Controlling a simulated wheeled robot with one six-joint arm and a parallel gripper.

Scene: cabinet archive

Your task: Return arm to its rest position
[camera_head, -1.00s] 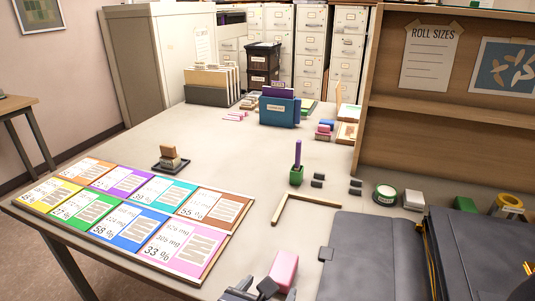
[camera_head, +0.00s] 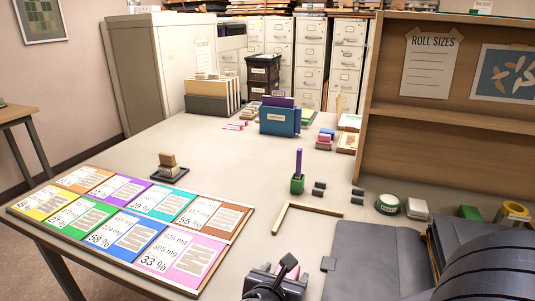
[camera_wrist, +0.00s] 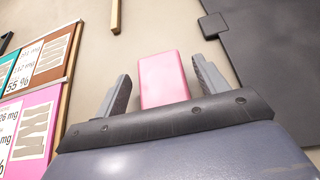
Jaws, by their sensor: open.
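My gripper (camera_head: 276,276) is at the bottom of the head view, low over the front of the table. In the wrist view its two fingers (camera_wrist: 161,68) are wide apart. A pink block (camera_wrist: 164,82) shows between them, with a gap on each side. I cannot tell its depth relative to the fingertips. In the head view my gripper mostly hides that block. A dark part of my arm (camera_head: 490,262) fills the lower right corner of the head view.
A board of coloured cards (camera_head: 130,222) lies left of my gripper. A dark grey folder-like mat (camera_head: 370,262) lies to the right. An L-shaped wooden strip (camera_head: 312,208) and a green cup with a purple stick (camera_head: 297,184) stand beyond. A wooden shelf (camera_head: 440,115) rises at right.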

